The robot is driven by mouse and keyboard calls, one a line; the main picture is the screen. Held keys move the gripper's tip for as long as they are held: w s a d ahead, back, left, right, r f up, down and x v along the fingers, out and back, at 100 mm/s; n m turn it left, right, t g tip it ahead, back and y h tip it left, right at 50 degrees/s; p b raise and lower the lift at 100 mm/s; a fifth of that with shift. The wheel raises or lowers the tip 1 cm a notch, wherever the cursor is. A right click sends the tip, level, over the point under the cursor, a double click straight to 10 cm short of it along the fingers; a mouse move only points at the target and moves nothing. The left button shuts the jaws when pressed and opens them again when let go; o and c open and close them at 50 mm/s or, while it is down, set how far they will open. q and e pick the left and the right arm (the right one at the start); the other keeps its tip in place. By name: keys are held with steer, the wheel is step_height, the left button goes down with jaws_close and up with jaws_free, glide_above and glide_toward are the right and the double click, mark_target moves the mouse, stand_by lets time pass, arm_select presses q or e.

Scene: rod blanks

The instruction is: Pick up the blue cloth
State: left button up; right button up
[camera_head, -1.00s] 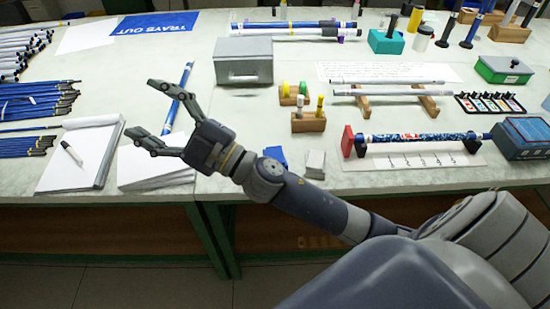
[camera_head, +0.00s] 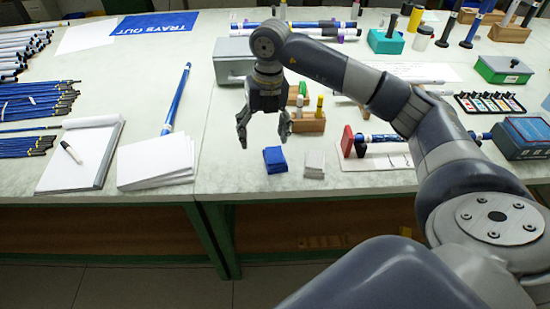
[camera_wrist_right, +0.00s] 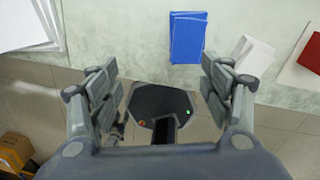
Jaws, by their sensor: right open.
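The blue cloth (camera_head: 275,160) is a small folded square lying near the front edge of the table. It also shows in the right wrist view (camera_wrist_right: 187,39), ahead of the fingers and between their lines. My right gripper (camera_head: 264,138) is open and empty, pointing down above the table just behind and above the blue cloth. Its two open fingers also show in the right wrist view (camera_wrist_right: 161,85), apart from the cloth. My left gripper is not in view.
A folded white cloth (camera_head: 314,164) lies just right of the blue one. A wooden block (camera_head: 308,122) with markers stands behind. A paper stack (camera_head: 155,162) and a notepad (camera_head: 82,150) lie to the left. A fixture with a red end (camera_head: 348,141) is to the right.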

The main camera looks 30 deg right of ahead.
steer(key=d+h, duration=0.1)
steer(key=d, duration=0.2)
glide_above(275, 155)
steer(key=shift+m, duration=0.4)
step_height(275, 155, down, 4)
steer(key=shift+s+a+f+p, duration=0.15)
steer(key=shift+f+p, duration=0.05)
steer(key=shift+p, duration=0.1)
steer(key=shift+w+d+f+p, duration=0.15)
steer(key=shift+f+p, duration=0.2)
steer(key=shift+f, duration=1.05)
steer(key=shift+w+d+f+p, duration=0.1)
steer(key=shift+f+p, duration=0.2)
steer(key=shift+f, duration=1.05)
steer(key=shift+a, duration=0.1)
steer(key=shift+c, duration=0.2)
steer(key=c, duration=1.1)
